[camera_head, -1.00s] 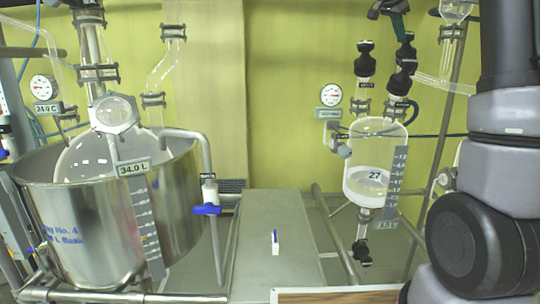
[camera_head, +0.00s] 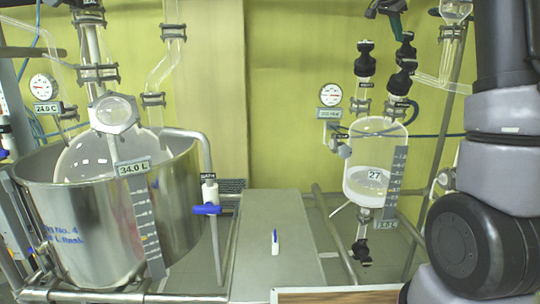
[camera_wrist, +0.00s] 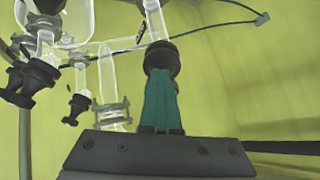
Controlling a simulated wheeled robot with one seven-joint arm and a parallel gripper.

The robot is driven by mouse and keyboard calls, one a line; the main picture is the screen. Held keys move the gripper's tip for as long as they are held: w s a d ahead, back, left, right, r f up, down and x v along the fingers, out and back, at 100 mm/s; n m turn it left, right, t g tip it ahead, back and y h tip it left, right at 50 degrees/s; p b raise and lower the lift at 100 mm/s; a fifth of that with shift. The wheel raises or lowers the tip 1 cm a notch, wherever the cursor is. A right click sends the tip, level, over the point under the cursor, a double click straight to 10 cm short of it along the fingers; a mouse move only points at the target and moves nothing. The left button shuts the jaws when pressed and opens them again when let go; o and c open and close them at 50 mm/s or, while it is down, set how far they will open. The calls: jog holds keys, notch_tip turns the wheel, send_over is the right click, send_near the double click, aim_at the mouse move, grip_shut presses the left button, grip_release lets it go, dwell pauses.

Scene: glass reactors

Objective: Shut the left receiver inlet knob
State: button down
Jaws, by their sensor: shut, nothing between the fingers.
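The glass receiver (camera_head: 358,182) hangs at the right in the head view. Two upright inlet tubes rise from its top. The left inlet knob (camera_head: 364,47) is black and sits on the left tube. Another black knob (camera_head: 405,62) sits on the right tube. My gripper (camera_head: 399,32) is at the top, right of the left knob and just above the right-hand one. In the wrist view its teal fingers (camera_wrist: 161,76) are shut with nothing between them, and their tips overlap a black knob (camera_wrist: 161,58) on a glass tube. I cannot tell whether they touch it.
Other black knobs (camera_wrist: 77,107) and glass tubes stand at the left of the wrist view. A steel reactor vessel (camera_head: 95,215) fills the left of the head view. A round gauge (camera_head: 331,94) is left of the receiver. A grey bench (camera_head: 270,215) is in the middle.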

jog(key=shift+w+a+r, duration=0.2)
jog(key=shift+w+a, duration=0.05)
jog(key=shift+w, duration=0.3)
jog(key=shift+w+r, duration=0.15)
jog(key=shift+w, duration=0.2)
jog(key=shift+a, duration=0.1)
dwell(0.3)
jog(key=v, duration=0.6)
jog(key=shift+w+d+r, duration=0.2)
jog(key=shift+d+r, duration=0.1)
jog(key=shift+s, duration=0.15)
